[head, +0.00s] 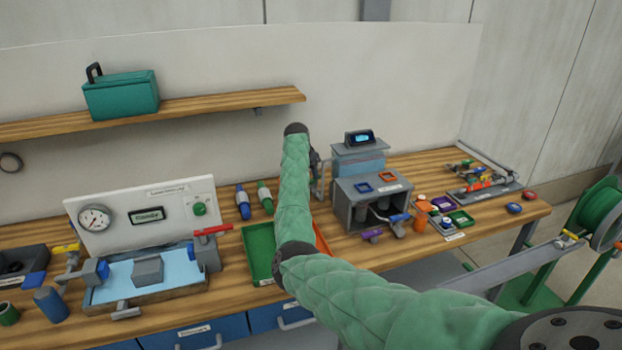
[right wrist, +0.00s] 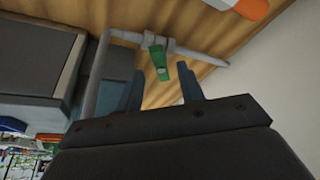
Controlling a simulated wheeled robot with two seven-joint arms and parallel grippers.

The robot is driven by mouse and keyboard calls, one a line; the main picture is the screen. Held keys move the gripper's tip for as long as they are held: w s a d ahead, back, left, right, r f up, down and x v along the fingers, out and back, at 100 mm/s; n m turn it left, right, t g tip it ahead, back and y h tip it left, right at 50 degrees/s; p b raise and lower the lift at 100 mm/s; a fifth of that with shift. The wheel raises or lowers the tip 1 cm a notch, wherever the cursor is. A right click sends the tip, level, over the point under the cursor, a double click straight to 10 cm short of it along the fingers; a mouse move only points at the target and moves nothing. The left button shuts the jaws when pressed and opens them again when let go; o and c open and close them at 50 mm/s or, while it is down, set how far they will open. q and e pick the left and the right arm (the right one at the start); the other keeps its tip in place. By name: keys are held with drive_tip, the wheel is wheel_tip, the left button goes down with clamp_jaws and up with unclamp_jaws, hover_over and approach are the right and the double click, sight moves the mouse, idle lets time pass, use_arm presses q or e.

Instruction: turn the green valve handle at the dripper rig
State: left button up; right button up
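The green valve handle (right wrist: 160,65) shows in the right wrist view, on a grey pipe (right wrist: 133,37) that bends down beside a dark box. My right gripper (right wrist: 161,90) is open, with its two dark fingers apart. The handle appears just beyond the fingertips, in line with the gap between them; nothing is held. In the head view, my right arm in its green sleeve reaches to the left side of the grey dripper rig (head: 345,203). The right gripper (head: 316,160) is mostly hidden behind the arm there, and I cannot make out the green handle. My left gripper is out of view.
A panel with a gauge (head: 95,218) and a blue basin stand at the left. A green tray (head: 258,252) and two bottles are left of my arm. Small coloured parts (head: 445,217) lie right of the rig. A shelf (head: 200,106) with a green case hangs above.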

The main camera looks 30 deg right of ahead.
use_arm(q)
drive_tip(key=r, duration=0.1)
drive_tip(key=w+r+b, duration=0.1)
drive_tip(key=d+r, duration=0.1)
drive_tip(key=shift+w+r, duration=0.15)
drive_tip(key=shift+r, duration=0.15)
use_arm(e)
drive_tip(key=v, duration=0.4)
drive_tip(key=shift+s+a+r, duration=0.1)
drive_tip(key=shift+a+r, duration=0.05)
drive_tip(key=shift+r, duration=0.2)
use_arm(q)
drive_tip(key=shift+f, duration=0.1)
